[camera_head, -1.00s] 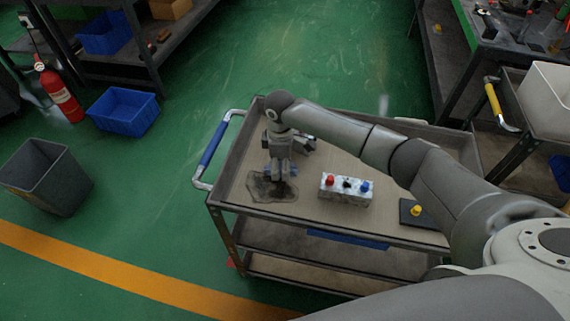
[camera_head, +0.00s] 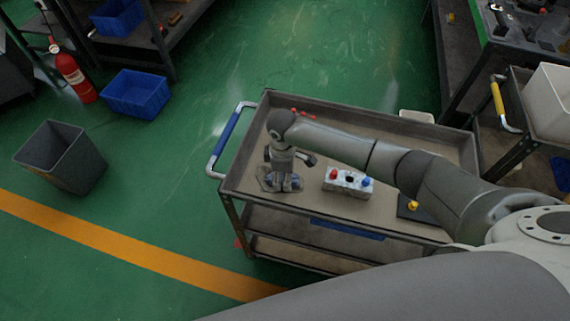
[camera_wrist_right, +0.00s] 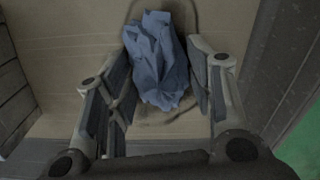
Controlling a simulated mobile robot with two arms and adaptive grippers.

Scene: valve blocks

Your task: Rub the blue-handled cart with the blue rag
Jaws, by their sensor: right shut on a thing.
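The blue-handled cart (camera_head: 350,218) stands in the middle of the head view, its blue handle (camera_head: 226,137) at its left end. My right gripper (camera_head: 284,187) points down over the left part of the cart's top tray. It is shut on the crumpled blue rag (camera_wrist_right: 157,60), which shows between the fingers in the wrist view, against or just above the tray surface. A dark patch (camera_head: 264,180) shows beside the gripper; rag and gripper hide part of it. My left gripper is out of view.
A valve block (camera_head: 347,185) with red and blue knobs and a dark plate with a yellow knob (camera_head: 413,206) sit on the tray. A red item (camera_head: 302,112) lies near the back rim. A grey bin (camera_head: 62,157) and blue crate (camera_head: 137,94) stand left.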

